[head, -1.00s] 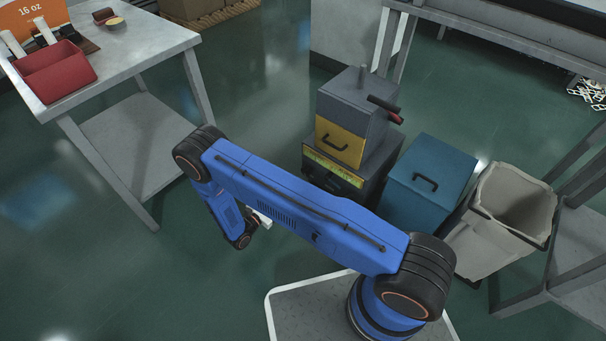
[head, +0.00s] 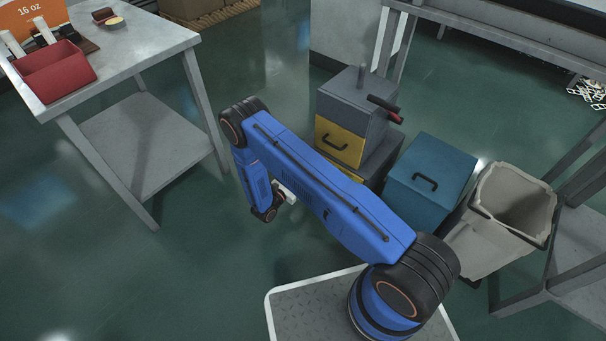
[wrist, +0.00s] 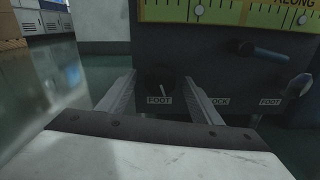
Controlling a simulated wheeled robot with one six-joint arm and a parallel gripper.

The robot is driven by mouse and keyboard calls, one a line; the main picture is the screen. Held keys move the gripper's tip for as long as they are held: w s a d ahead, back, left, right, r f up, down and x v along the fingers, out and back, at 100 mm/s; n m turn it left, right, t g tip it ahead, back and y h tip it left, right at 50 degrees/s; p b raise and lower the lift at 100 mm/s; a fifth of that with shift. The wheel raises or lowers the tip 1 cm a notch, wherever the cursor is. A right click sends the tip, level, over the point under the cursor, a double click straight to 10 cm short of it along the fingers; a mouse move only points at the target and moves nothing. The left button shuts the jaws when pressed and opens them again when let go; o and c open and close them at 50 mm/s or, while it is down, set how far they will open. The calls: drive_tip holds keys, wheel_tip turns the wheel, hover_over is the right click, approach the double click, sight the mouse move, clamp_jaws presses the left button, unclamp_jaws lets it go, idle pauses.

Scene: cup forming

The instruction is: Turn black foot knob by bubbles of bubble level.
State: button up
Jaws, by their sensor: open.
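The black foot knob (wrist: 158,80) is a dark round knob with a white pointer line, above a FOOT label on the dark machine front. In the wrist view my gripper (wrist: 160,92) is open, with one finger on each side of the knob. I cannot tell whether either finger touches it. The yellow-green bubble level (wrist: 225,11) runs across the top of the wrist view, marked ALONG at its right; pale bubble-like spots show on it. In the head view my gripper (head: 287,193) is beside the machine (head: 345,115), whose lower front is mostly hidden by my arm.
Right of the knob are a dark lever (wrist: 262,50) and a metallic knob (wrist: 300,86). A blue cabinet (head: 430,175) and a grey bin (head: 510,215) stand right of the machine. A metal table (head: 130,60) is at left. Open floor lies between table and machine.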

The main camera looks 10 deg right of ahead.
drive_tip(key=shift+w+d, duration=0.2)
drive_tip(key=shift+d, duration=0.1)
drive_tip(key=shift+c, duration=0.7)
drive_tip(key=c, duration=0.9)
drive_tip(key=n, duration=1.3)
drive_tip(key=shift+a, duration=0.1)
